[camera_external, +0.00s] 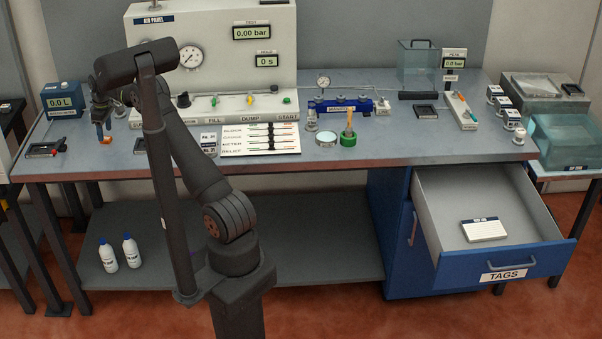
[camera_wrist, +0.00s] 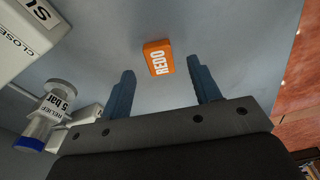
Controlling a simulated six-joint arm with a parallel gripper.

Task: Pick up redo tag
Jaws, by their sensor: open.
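The redo tag is a small orange block with white REDO lettering (camera_wrist: 158,58). It lies on the grey bench top, and in the wrist view it sits just beyond my fingertips, between their lines. In the external view the tag (camera_external: 106,140) shows as a small orange spot at the left of the bench, below my gripper (camera_external: 103,127). My gripper (camera_wrist: 162,82) is open with its two blue-grey fingers apart and nothing between them. The exact height of the fingertips above the tag is hard to tell.
A clear cylinder labelled RELIEF 5 bar (camera_wrist: 50,115) and a white labelled block (camera_wrist: 25,35) lie left in the wrist view. A blue meter (camera_external: 63,106) stands near my gripper. An open drawer labelled TAGS (camera_external: 505,275) holds a white item. The bench edge is close.

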